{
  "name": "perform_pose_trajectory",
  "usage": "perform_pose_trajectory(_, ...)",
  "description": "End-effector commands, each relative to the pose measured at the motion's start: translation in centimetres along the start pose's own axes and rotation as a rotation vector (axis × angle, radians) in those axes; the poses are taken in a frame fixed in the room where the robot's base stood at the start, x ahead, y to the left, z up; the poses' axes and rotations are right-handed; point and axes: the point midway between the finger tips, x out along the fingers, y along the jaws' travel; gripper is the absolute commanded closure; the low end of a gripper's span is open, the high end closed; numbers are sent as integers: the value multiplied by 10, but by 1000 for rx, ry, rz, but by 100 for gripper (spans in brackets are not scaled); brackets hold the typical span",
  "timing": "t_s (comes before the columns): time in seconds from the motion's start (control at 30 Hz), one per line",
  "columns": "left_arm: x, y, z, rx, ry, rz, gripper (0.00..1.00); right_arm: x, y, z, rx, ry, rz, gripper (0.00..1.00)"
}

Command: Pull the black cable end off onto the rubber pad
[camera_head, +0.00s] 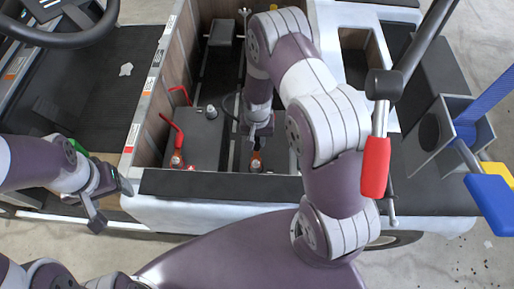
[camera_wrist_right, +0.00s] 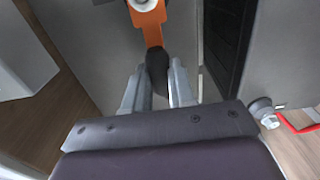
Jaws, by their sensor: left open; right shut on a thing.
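The black cable end (camera_wrist_right: 156,68) has a black sleeve and an orange-copper lug (camera_wrist_right: 148,18) around a metal post at the top of the right wrist view. My right gripper (camera_wrist_right: 157,85) is shut on the black sleeve. In the head view my right gripper (camera_head: 257,142) reaches down into the open bay, and the lug shows just below it. A flat black strip (camera_head: 225,187) lies along the bay's front ledge; I cannot tell whether it is the rubber pad. My left gripper (camera_head: 111,204) is open and empty, outside the bay at the left.
A grey battery (camera_head: 200,140) with red cable ends (camera_head: 176,137) stands at the bay's left. Wooden bay walls and white body panels enclose the space. A hoist bar with a red grip (camera_head: 375,168) stands at right, near my right arm. Blue-handled tools (camera_head: 490,203) are further right.

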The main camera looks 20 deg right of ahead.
Motion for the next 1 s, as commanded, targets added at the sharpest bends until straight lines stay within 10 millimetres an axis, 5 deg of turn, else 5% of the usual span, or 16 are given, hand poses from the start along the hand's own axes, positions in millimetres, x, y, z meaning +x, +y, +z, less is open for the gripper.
perform_pose_trajectory(1.0,9,0,1,0,0,0,28,0,0,-42,-1,-1,0,100)
